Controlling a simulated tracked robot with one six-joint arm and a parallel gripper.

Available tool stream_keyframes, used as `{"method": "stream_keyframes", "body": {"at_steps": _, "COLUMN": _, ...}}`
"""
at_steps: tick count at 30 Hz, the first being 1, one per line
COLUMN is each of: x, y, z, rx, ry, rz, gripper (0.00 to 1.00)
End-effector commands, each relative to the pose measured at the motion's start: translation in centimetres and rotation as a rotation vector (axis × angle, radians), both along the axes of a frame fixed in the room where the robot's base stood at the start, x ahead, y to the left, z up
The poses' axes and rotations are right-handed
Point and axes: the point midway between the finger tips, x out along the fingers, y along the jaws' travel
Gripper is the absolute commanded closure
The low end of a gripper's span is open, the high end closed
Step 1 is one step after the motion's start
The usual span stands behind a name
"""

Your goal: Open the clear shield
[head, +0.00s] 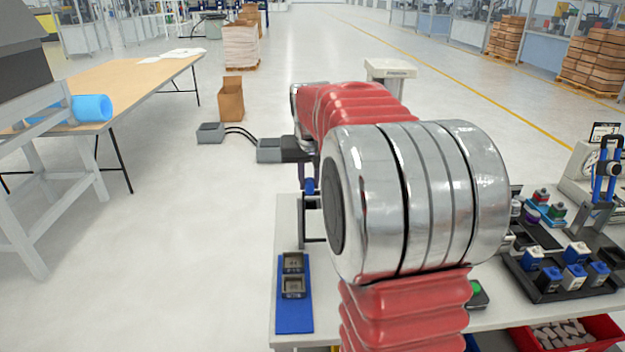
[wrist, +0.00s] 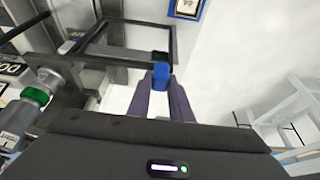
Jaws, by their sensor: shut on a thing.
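The clear shield shows in the wrist view as a dark rectangular frame (wrist: 121,22) with see-through panes, tilted in the picture. A blue handle (wrist: 161,74) sits at its near corner. My gripper (wrist: 161,88) has its two dark fingers shut on this blue handle. In the head view, part of the dark frame (head: 313,240) and a blue piece (head: 309,186) show left of my arm. I cannot tell exactly how far the shield is swung.
A blue plate (head: 294,319) with two grey blocks lies on the bench's left end. Right of my arm are a black tray (head: 560,292) of blue-topped blocks, a red bin (head: 595,341) and a blue-handled press (head: 605,170). A green-banded cylinder (wrist: 35,97) is left of my gripper.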

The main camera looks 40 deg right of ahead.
Motion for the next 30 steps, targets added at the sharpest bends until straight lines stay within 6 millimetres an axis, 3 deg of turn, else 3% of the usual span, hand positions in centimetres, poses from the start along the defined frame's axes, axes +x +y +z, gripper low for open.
{"method": "stream_keyframes", "body": {"at_steps": 5, "x": -0.2, "y": 0.0, "z": -0.2, "rx": 0.004, "ry": 0.007, "rz": -0.001, "gripper": 1.00}}
{"method": "stream_keyframes", "body": {"at_steps": 6, "x": -0.2, "y": 0.0, "z": -0.2, "rx": 0.004, "ry": 0.007, "rz": -0.001, "gripper": 0.80}}
{"method": "stream_keyframes", "body": {"at_steps": 13, "x": -0.2, "y": -0.1, "z": -0.1, "rx": 0.002, "ry": 0.005, "rz": -0.001, "gripper": 0.64}}
{"method": "stream_keyframes", "body": {"at_steps": 23, "x": -0.2, "y": -0.1, "z": 0.1, "rx": 0.001, "ry": 0.002, "rz": -0.002, "gripper": 0.62}}
{"method": "stream_keyframes", "body": {"at_steps": 30, "x": -0.9, "y": 0.4, "z": 2.1, "rx": 0.000, "ry": 0.001, "rz": -0.002, "gripper": 0.62}}
